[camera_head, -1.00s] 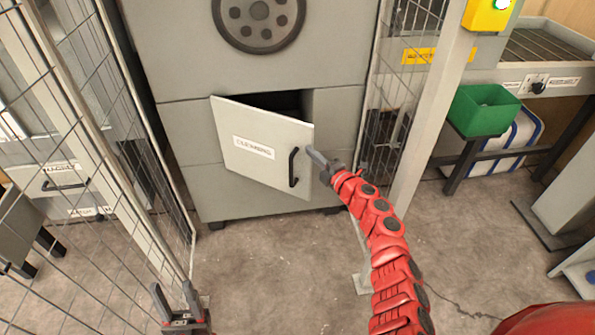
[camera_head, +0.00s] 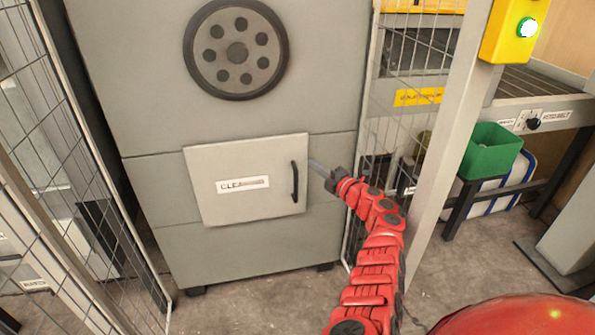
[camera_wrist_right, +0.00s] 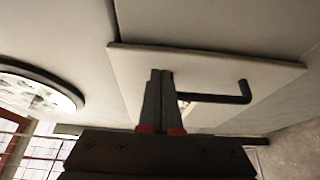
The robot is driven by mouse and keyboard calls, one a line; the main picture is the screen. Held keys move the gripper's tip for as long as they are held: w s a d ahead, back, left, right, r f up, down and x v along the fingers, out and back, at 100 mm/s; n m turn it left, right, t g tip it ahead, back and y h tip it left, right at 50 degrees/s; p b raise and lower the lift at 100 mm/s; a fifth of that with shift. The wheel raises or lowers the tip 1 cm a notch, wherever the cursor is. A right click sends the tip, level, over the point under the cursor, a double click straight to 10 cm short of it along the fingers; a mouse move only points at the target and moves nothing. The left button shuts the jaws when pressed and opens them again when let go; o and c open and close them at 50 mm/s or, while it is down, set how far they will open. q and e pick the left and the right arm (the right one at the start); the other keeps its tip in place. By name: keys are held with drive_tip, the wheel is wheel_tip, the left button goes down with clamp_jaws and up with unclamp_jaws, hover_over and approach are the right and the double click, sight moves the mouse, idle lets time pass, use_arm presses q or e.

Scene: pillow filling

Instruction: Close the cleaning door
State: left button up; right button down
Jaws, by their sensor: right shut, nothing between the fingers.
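The cleaning door (camera_head: 245,205) is a pale panel with a white label and a black vertical handle (camera_head: 295,181) on its right side. It lies about flush with the grey machine front, and no dark opening shows around it; I cannot tell if it is latched. My right gripper (camera_head: 312,164) is shut and empty, its tips just right of the handle at the door's right edge. In the right wrist view the shut fingers (camera_wrist_right: 160,78) are in front of the door (camera_wrist_right: 140,62), beside the handle (camera_wrist_right: 240,92). My left gripper is not in view.
Mesh fence panels stand at the left (camera_head: 45,150) and right, with a pale post (camera_head: 440,140) at right. A green bin (camera_head: 490,152) stands farther right. Floor is clear before the machine.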

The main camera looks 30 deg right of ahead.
drive_tip(key=shift+w+d, duration=0.1)
drive_tip(key=shift+d, duration=0.05)
drive_tip(key=shift+r, duration=0.15)
drive_tip(key=s+a+r+p, duration=0.2)
drive_tip(key=s+a, duration=0.2)
drive_tip(key=s, duration=0.3)
drive_tip(key=s+a+r+p, duration=0.2)
drive_tip(key=s+a+p, duration=0.1)
drive_tip(key=s, duration=0.4)
drive_tip(key=shift+a+r, duration=0.4)
idle(0.5)
